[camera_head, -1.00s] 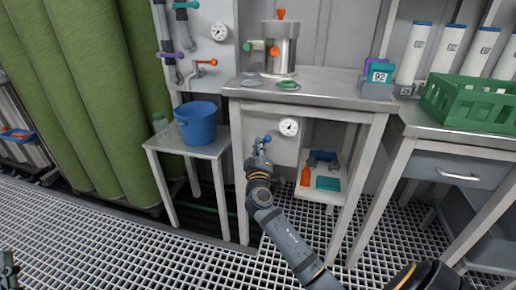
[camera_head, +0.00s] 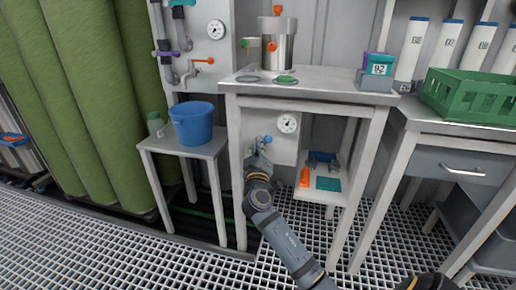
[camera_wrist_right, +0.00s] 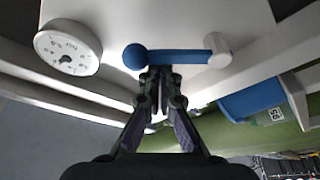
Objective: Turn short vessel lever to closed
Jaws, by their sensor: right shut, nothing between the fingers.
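A blue lever with a round ball end (camera_wrist_right: 134,57) sits on a white panel under the steel table. In the wrist view its bar runs sideways from the ball to a white pivot (camera_wrist_right: 218,50). In the head view only its blue ball (camera_head: 268,139) shows clearly. My right gripper (camera_head: 258,145) is shut and empty at the lever. In the wrist view its fingertips (camera_wrist_right: 162,73) meet at the bar beside the ball; I cannot tell whether they touch. A short steel vessel (camera_head: 277,48) with orange and green fittings stands on the table above. My left gripper is out of view.
A round gauge (camera_head: 287,123) is beside the lever. The steel table's top edge (camera_head: 330,103) and legs frame the space around my right arm. A low shelf holds an orange bottle (camera_head: 305,177) and a teal item. A blue bucket (camera_head: 191,123) stands on a side table at left.

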